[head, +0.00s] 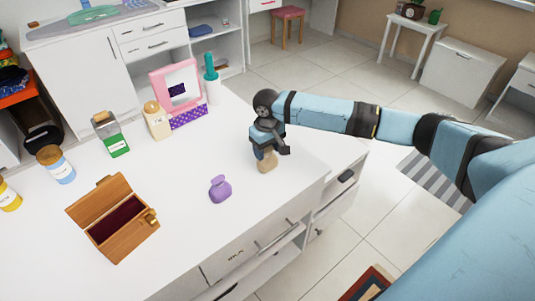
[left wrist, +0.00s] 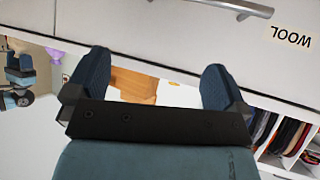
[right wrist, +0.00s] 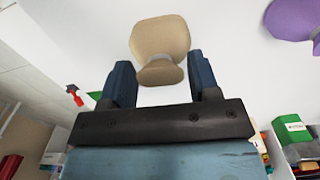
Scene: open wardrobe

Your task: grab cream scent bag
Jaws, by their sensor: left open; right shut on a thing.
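The cream scent bag (head: 266,163) is at the right end of the white table in the head view. In the right wrist view the cream scent bag (right wrist: 160,40) shows with its narrow top between the fingers. My right gripper (head: 268,147) is above the bag and shut on it; its fingers (right wrist: 160,85) hide part of it in the head view. I cannot tell whether the bag still touches the table. My left gripper (left wrist: 155,75) is open and empty, in front of the drawers. It is out of the head view.
A purple scent bag (head: 220,189) stands left of the cream one. An open wooden box (head: 118,226) is further left. Several jars, a green-based container (head: 110,135) and a pink-framed mirror (head: 178,88) stand behind. A drawer with a "WOOL" label (left wrist: 290,37) faces my left gripper.

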